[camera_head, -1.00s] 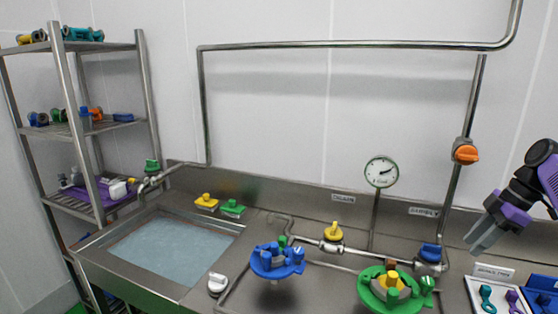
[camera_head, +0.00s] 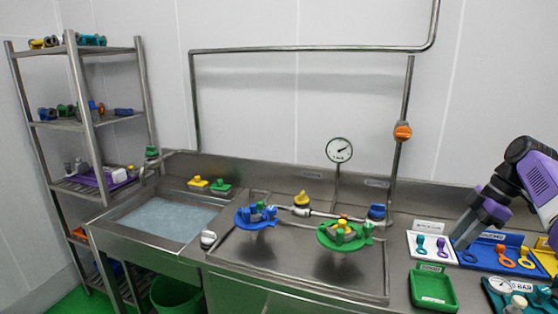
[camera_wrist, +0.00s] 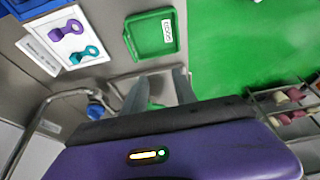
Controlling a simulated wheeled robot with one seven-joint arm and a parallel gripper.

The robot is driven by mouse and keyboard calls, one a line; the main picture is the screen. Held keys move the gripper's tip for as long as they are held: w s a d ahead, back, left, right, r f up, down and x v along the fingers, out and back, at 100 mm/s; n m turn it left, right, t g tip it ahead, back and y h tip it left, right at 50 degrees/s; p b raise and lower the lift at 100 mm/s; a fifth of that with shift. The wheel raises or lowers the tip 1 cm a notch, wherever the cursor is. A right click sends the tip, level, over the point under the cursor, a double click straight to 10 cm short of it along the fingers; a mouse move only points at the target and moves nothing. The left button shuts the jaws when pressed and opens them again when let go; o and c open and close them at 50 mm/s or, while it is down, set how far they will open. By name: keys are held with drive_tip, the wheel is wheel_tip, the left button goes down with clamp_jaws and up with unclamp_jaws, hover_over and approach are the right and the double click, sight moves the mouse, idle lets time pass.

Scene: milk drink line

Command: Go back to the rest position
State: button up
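My gripper (camera_head: 466,234) is at the right of the head view, in front of the blue tray and pointing down and left. In the wrist view its two fingers (camera_wrist: 158,90) stand apart with nothing between them. It holds nothing that I can see. My arm reaches in from the right edge of the head view.
A white board with teal and purple pieces (camera_head: 431,252), a blue tray (camera_head: 490,258) and a green tray (camera_head: 433,290) lie right. A sink (camera_head: 165,218), blue wheel (camera_head: 256,216), green wheel (camera_head: 345,234), pipes with a gauge (camera_head: 339,150) and shelves (camera_head: 75,125) stand left.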

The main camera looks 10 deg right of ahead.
drive_tip(key=w+d+r+m+t+h, duration=0.3)
drive_tip(key=w+d+r+m, duration=0.1)
drive_tip(key=w+d, duration=0.2)
drive_tip(key=w+f+m+t+h, duration=0.4)
drive_tip(key=w+m+t, duration=0.1)
drive_tip(key=w, duration=0.2)
drive_tip(key=s+a+f+m+t, duration=0.1)
drive_tip(key=s+a+f, duration=0.2)
drive_tip(key=a, duration=0.3)
drive_tip(key=s+a+f+m+t+h, duration=0.1)
drive_tip(key=s+a+f+m+t, duration=0.1)
drive_tip(key=s+a+f, duration=0.2)
drive_tip(key=s+a+f+m+t+h, duration=0.1)
drive_tip(key=s+a+f, duration=0.3)
drive_tip(key=a, duration=0.5)
drive_tip(key=shift+s+a+f+m+t, duration=0.15)
drive_tip(key=shift+f+m+t, duration=0.25)
drive_tip(key=shift+f+t, duration=0.3)
drive_tip(key=s+a+y, duration=0.1)
drive_tip(key=s+a, duration=0.7)
drive_tip(key=s, duration=0.7)
drive_tip(key=s+a+r+n+y, duration=0.1)
drive_tip(key=s+a, duration=0.7)
drive_tip(key=s, duration=0.8)
drive_tip(key=s+a+y, duration=0.3)
drive_tip(key=s+a, duration=0.5)
drive_tip(key=s, duration=0.7)
drive_tip(key=shift+s+a+r+n+g, duration=0.15)
drive_tip(key=shift+r+n+g, duration=0.25)
